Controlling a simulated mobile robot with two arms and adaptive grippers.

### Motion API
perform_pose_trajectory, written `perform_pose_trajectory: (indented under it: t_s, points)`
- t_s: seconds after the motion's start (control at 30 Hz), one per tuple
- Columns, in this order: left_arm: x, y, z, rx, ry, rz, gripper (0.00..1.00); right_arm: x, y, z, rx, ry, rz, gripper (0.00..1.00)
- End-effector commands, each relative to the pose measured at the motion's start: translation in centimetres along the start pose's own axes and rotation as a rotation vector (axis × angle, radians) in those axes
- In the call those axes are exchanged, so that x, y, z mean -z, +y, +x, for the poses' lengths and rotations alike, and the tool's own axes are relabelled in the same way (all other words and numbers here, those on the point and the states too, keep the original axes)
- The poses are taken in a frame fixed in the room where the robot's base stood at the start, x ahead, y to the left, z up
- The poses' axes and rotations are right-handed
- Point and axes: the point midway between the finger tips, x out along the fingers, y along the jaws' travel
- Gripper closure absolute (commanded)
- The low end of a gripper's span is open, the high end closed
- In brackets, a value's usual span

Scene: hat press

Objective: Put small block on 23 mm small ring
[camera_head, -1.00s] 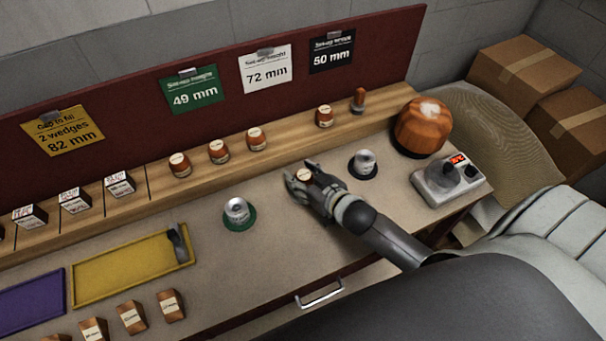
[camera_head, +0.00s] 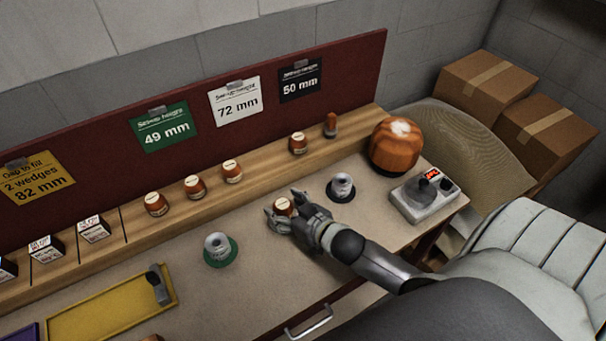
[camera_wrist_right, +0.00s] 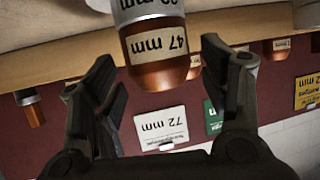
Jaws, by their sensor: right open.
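The small orange-brown block (camera_wrist_right: 158,48), labelled 47 mm, shows at the top of the right wrist view, which is upside down. It rests upright on a grey small ring (camera_wrist_right: 140,10) whose label is partly cut off and seems to end in 3 mm. In the head view the block (camera_head: 283,207) stands on the table, and the fingers largely hide the ring. My right gripper (camera_head: 283,203) is open, with its fingers apart on either side of the block. In the wrist view a gap shows between the block and both fingers (camera_wrist_right: 158,60). My left gripper is not in view.
A grey piece on a green base (camera_head: 218,249) stands to the left, another on a dark base (camera_head: 341,187) to the right. A large orange dome (camera_head: 396,146) and a scale-like device (camera_head: 424,199) are further right. Several blocks line the wooden ledge (camera_head: 265,167) behind.

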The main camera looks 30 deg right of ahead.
Motion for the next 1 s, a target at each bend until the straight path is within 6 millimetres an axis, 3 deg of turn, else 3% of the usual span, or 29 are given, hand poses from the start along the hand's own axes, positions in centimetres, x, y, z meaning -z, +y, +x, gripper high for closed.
perform_pose_trajectory:
  t_s: [0.5,0.7,1.0]
  points:
    - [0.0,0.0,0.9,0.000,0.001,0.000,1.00,-0.2,0.0,-8.3,0.000,-0.002,0.000,0.31]
    - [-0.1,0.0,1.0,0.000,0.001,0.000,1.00,-0.1,0.0,-9.8,0.000,-0.001,0.000,0.31]
    - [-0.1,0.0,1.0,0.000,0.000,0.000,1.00,0.1,0.0,-10.1,0.000,0.000,0.000,0.31]
